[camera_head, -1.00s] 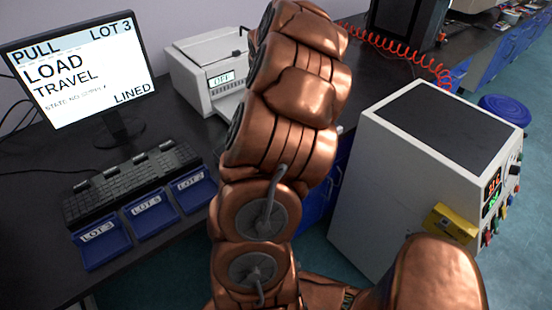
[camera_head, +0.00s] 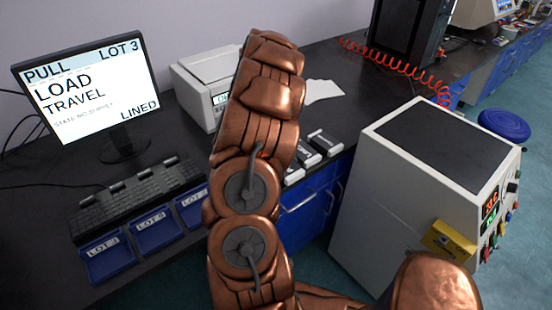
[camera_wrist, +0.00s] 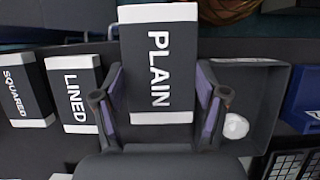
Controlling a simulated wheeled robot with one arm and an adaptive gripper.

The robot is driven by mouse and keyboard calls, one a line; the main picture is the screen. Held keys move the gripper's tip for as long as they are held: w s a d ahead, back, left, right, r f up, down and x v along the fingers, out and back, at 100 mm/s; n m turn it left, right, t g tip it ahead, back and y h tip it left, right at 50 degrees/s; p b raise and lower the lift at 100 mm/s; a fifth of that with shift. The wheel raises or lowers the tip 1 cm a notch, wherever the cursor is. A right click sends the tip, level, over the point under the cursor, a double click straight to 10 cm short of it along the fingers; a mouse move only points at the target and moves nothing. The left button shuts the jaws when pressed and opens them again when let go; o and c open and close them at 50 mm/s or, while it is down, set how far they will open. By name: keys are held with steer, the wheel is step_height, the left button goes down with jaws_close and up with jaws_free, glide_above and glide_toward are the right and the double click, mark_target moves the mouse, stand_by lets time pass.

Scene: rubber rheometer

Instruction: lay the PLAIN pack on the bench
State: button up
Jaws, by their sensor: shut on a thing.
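The PLAIN pack (camera_wrist: 158,68), dark with white end bands, is held between the two fingers of my gripper (camera_wrist: 160,92) in the wrist view. My gripper is shut on it. The dark bench (camera_wrist: 262,52) shows below; the gap between pack and bench cannot be judged. The LINED pack (camera_wrist: 78,92) and the SQUARED pack (camera_wrist: 22,90) lie to the left of the held pack. In the head view the bench (camera_head: 335,62) runs along the wall, and my arm hides the gripper and the PLAIN pack.
Several small packs (camera_head: 325,143) lie near the bench's front edge. Blue lot trays (camera_head: 108,257) and a keyboard (camera_head: 135,197) are at left, below a monitor (camera_head: 90,85). A grey tray (camera_wrist: 270,63) holds a white round thing (camera_wrist: 235,126). A white cabinet instrument (camera_head: 385,185) stands at right.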

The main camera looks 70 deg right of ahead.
steer(key=shift+w+d+f+p, duration=0.2)
steer(key=shift+w+d+p, duration=0.35)
steer(key=shift+w+d, duration=1.1)
steer(key=shift+f+p, duration=0.8)
steer(key=shift+f, duration=0.95)
steer(key=shift+f, duration=0.15)
steer(key=o, duration=1.4)
steer(key=shift+c, duration=0.2)
